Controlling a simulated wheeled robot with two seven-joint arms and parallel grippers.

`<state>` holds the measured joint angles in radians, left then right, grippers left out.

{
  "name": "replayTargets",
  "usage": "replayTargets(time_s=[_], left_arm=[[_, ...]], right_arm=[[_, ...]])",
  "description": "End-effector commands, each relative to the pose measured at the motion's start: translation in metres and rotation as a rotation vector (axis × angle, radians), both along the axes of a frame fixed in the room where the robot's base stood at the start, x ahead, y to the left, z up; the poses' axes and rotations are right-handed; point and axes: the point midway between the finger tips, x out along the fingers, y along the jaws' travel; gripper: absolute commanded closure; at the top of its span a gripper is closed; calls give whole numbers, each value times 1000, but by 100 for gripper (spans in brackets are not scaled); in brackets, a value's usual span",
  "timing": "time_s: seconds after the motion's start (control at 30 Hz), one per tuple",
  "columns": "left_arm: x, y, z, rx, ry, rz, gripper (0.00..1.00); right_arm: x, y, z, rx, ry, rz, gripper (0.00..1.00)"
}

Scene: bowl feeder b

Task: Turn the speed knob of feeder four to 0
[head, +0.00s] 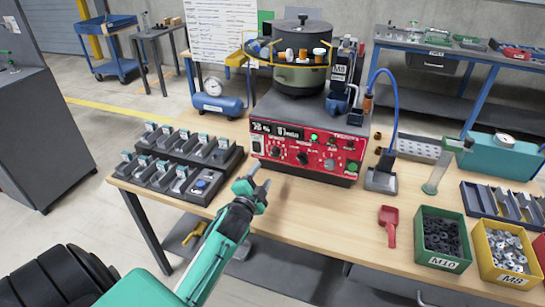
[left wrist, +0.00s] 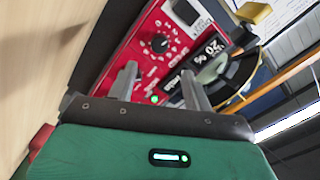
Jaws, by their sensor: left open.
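The bowl feeder's red control panel (head: 310,150) faces me at the back middle of the bench. It carries several black knobs, a green light and dark displays; the labels are too small to read surely. My left gripper (head: 256,180) is open and empty, in front of the panel's left part and apart from it. In the left wrist view the red panel (left wrist: 140,60) lies tilted beyond the open fingers (left wrist: 159,72). A black knob (left wrist: 160,43) with a white scale shows just past them. A display (left wrist: 205,52) there seems to read 20 %. My right gripper is out of view.
A dark rack of small devices (head: 185,165) stands left of the panel. The feeder bowl (head: 300,75) sits above it. A blue-hosed stand (head: 381,178), a red scoop (head: 389,222) and green (head: 443,260) and yellow bins are to the right. The bench front (head: 310,215) is clear.

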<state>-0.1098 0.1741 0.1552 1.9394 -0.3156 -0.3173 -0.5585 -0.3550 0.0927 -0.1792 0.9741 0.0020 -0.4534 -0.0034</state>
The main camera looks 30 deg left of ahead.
Motion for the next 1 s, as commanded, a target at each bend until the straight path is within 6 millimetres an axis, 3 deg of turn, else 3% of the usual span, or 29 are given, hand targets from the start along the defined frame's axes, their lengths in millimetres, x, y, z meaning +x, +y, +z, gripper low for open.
replayTargets(time_s=[0.5, 0.7, 1.0], left_arm=[[85, 20, 1, -2, 0, -1, 49], [99, 23, 0, -2, 0, -1, 49], [102, 24, 0, -1, 1, -1, 49]], right_arm=[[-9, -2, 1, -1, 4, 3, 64], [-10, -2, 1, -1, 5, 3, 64], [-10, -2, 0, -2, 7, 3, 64]])
